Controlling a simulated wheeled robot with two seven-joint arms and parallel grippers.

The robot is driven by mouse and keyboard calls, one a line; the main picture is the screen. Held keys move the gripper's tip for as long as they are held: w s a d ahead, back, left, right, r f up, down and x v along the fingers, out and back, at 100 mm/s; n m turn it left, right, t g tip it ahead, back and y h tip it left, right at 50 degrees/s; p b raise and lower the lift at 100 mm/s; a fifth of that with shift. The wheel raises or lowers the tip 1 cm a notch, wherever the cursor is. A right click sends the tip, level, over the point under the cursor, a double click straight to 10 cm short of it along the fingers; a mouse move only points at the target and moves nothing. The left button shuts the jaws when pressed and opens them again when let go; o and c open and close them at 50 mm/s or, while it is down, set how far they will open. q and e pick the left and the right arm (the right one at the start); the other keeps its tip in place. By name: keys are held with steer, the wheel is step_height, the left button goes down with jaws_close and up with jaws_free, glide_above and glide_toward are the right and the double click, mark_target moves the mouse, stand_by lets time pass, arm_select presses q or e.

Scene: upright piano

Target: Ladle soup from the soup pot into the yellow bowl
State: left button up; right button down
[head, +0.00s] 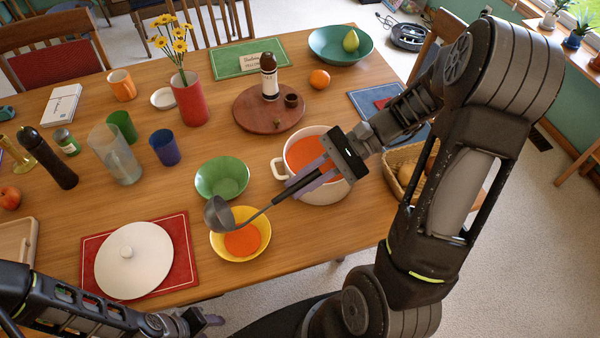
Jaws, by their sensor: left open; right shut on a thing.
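The soup pot (285,168) is white with orange soup (300,153) inside and stands on the wooden table, partly hidden by my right gripper. My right gripper (308,178) is over the pot, shut on the handle of a dark ladle (222,211). The ladle's bowl is over the upper left rim of the yellow bowl (261,219); whether it touches the rim I cannot tell. Orange soup lies in the yellow bowl. My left gripper (212,320) is open and empty near the table's front edge, partly cut off by the frame bottom.
A green bowl (222,178) stands just behind the yellow bowl. A white lid (134,260) lies on a red placemat (180,230) to the left. A bread basket (395,160) is right of the pot. A blue cup (164,148) and clear pitcher (115,155) stand farther left.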

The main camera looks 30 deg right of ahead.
steer(key=p, duration=0.2)
steer(key=shift+s+d+f+p, duration=0.1)
steer(key=shift+s+p, duration=0.15)
steer(key=shift+p, duration=0.15)
steer(key=shift+s+d+f+t+y+p, duration=0.1)
steer(key=shift+d+f+y+p, duration=0.2)
steer(key=shift+f+y+p, duration=0.2)
steer(key=shift+d+f+t+y+p, duration=0.1)
steer(key=shift+d+f+y+p, duration=0.25)
steer(key=shift+f, duration=0.25)
steer(key=shift+s+d+f+t+y+p, duration=0.1)
steer(key=shift+d+f+y+p, duration=0.2)
steer(key=shift+f+p, duration=0.2)
